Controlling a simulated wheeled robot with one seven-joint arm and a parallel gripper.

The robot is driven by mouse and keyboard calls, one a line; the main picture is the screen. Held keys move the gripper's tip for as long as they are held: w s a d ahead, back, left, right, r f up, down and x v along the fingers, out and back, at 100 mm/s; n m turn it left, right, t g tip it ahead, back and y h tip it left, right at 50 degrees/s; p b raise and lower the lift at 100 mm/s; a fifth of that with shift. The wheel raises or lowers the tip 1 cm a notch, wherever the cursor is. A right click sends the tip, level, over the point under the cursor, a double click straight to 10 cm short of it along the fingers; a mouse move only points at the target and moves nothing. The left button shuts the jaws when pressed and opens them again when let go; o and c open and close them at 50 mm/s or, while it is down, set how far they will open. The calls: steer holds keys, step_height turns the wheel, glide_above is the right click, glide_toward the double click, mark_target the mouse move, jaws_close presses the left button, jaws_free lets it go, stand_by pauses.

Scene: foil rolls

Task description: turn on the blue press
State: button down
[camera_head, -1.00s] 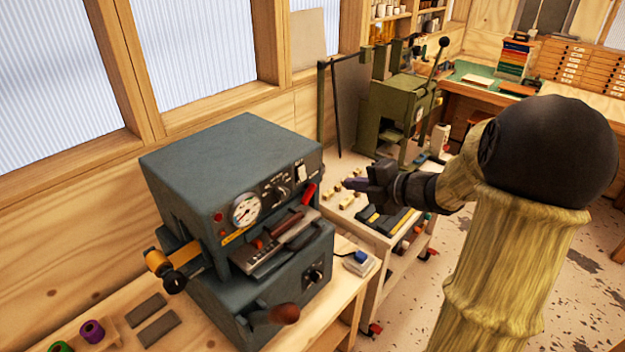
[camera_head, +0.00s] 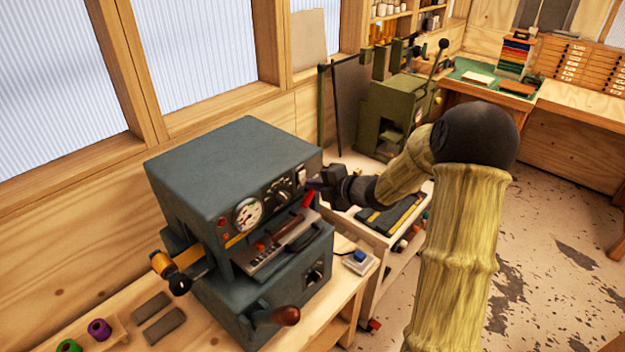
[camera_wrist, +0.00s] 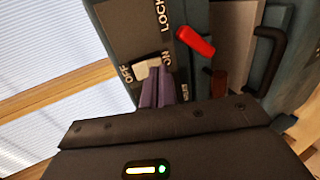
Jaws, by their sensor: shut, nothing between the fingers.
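The blue press (camera_head: 235,155) is a blue-grey machine on the wooden bench, with a round gauge (camera_head: 247,214) and knobs on its front panel. Its pale rocker switch (camera_wrist: 143,66) lies between the labels OFF and ON in the wrist view; in the head view the pale switch (camera_head: 301,175) is at the panel's right end. My gripper (camera_head: 315,184) is shut and empty at that end. In the wrist view the purple fingertips (camera_wrist: 160,76) overlap the switch's ON side. They hide part of it, and I cannot tell whether they touch or which way it is set.
A red lever (camera_wrist: 195,41) sits close right of the fingers, with a dark handle (camera_wrist: 268,60) beyond. A small box with a blue button (camera_head: 360,257) lies on the bench. A cart (camera_head: 385,230) and a green machine (camera_head: 395,112) stand behind my arm.

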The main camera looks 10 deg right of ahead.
steer(key=shift+w+a+f, duration=0.2)
steer(key=shift+w+a, duration=0.15)
steer(key=shift+w, duration=0.05)
steer(key=shift+d, duration=0.1)
stand_by(0.4)
steer(key=shift+r+p, duration=0.3)
steer(key=shift+r, duration=0.55)
